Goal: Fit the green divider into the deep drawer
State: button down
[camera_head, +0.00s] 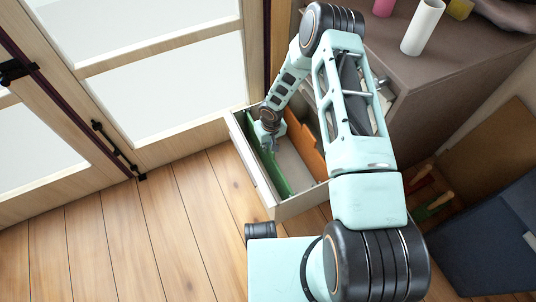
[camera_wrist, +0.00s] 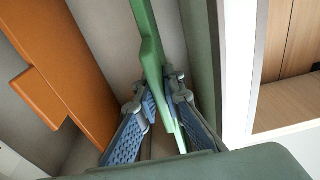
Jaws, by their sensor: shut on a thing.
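The deep drawer (camera_head: 285,210) is pulled out, with a pale front and a light inside floor. The green divider (camera_head: 272,170) is in the drawer, near its front wall and roughly along it. My gripper (camera_head: 270,143) reaches down into the drawer at the divider's far part. In the wrist view, my gripper's blue fingers (camera_wrist: 160,100) are shut on the green divider (camera_wrist: 153,55), one on each side. I cannot tell whether its lower edge touches the drawer floor.
An orange divider (camera_head: 305,142) stands inside the drawer on the other side; it also shows in the wrist view (camera_wrist: 65,90). A brown cabinet top (camera_head: 450,65) holds a white cylinder (camera_head: 423,27). Wooden floor (camera_head: 150,220) is clear at left.

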jog(key=shift+f+b, duration=0.65)
jog(key=shift+f, duration=1.55)
jog(key=shift+f+b, duration=0.15)
jog(key=shift+b, duration=0.15)
jog(key=c, duration=2)
grip_release()
jog(key=shift+c, duration=0.2)
jog(key=r+p, duration=0.1)
jog(key=r, duration=0.3)
jog(key=s+r+p, duration=0.1)
jog(key=r+p, duration=0.1)
jog(key=r, duration=0.2)
jog(key=r+p, duration=0.1)
jog(key=r, duration=0.3)
jog(key=shift+s+d+r, duration=0.15)
jog(key=shift+d+r, duration=0.05)
jog(key=shift+d, duration=0.05)
